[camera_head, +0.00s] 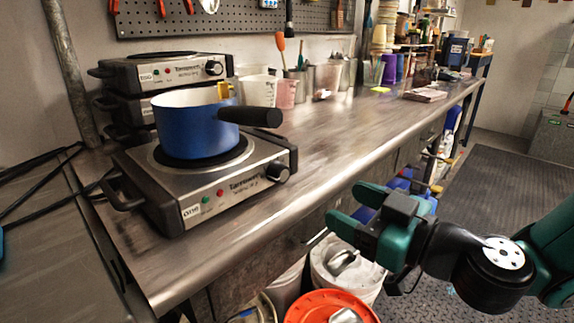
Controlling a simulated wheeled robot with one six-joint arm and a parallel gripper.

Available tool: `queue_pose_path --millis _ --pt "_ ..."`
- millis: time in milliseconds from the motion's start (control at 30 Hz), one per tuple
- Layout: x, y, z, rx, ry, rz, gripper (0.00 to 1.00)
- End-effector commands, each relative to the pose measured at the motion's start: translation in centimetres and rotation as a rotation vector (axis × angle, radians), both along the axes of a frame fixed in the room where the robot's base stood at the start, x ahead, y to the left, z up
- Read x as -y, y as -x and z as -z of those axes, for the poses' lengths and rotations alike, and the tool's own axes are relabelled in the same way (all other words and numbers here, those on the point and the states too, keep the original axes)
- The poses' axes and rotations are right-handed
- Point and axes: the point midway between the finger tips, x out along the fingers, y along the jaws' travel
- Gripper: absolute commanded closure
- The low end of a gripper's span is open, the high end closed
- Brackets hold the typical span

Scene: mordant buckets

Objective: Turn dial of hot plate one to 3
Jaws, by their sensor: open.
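Hot plate one (160,204), a steel unit with a label reading "one", stands at the front left of the bench. Its black dial (278,171) is at the right end of the front face; its setting is too small to read. Green and red lights show left of the dial. A blue pot (190,132) with a black handle sits on the plate, the handle pointing right above the dial. My gripper (341,206) is open and empty, right of and below the dial, in front of the bench edge and apart from the hot plate.
More hot plates (165,72) are stacked behind. Measuring jugs (258,88) and cups stand along the wall. The steel bench top (350,125) is clear to the right. An orange bucket (325,303) and a white-lidded bucket (350,268) stand below the bench edge.

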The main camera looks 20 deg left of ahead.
Motion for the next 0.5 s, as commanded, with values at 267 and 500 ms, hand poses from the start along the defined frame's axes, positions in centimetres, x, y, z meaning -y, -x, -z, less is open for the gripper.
queue_pose_path --millis 267,500 --pt "-3.8 -1.4 -0.8 -0.002 0.002 -0.004 0.36" --pt "-8.4 -3.2 -0.6 0.004 0.002 -0.005 0.36"
